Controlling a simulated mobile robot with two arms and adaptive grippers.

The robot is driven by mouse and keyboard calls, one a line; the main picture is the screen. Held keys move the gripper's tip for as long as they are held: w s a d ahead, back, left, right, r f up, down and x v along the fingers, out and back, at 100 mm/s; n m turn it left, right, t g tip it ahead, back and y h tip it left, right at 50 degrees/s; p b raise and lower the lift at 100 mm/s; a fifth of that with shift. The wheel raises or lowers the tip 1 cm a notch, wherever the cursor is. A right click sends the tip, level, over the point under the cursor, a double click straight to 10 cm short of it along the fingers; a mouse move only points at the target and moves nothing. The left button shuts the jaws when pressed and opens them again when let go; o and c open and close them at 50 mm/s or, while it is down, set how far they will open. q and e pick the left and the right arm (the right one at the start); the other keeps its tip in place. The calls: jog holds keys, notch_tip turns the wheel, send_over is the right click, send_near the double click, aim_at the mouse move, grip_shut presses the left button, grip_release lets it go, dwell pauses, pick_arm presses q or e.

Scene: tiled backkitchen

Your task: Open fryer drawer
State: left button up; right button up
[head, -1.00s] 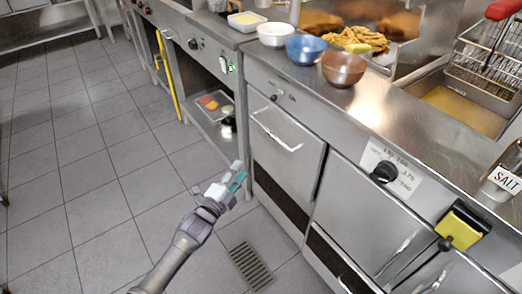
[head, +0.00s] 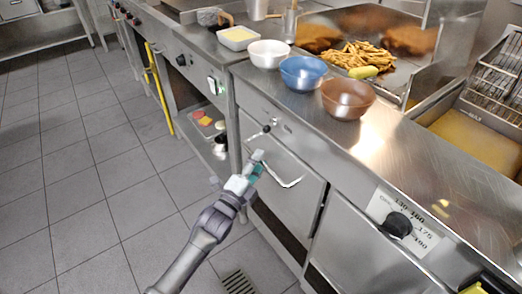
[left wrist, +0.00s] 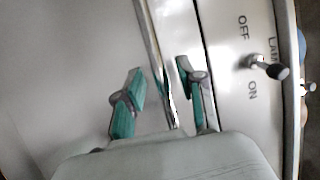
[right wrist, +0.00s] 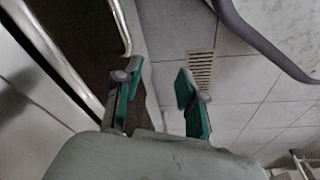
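In the head view a steel drawer front (head: 290,205) sits below the counter, with a curved bar handle (head: 290,184) near its top. My left gripper (head: 257,163) is at the left end of this handle. In the left wrist view the left gripper (left wrist: 160,75) is open, and the handle bar (left wrist: 157,55) runs between its two green-padded fingers, with a visible gap on both sides. My right gripper (right wrist: 158,80) is open and empty in the right wrist view, low near the floor, with a bar handle (right wrist: 122,25) to its left. The right gripper is not in the head view.
A lamp switch (left wrist: 268,67) is just right of the left gripper in its wrist view. Bowls, including a blue one (head: 304,73), and fries (head: 357,56) stand on the counter. A dial (head: 398,224) is on the front at right. Tiled floor (head: 90,200) is clear at left.

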pick_arm(q)
jog(key=shift+w+d, duration=0.15)
jog(key=shift+w, duration=0.1)
jog(key=shift+r, duration=0.1)
jog(key=shift+s, duration=0.1)
grip_shut()
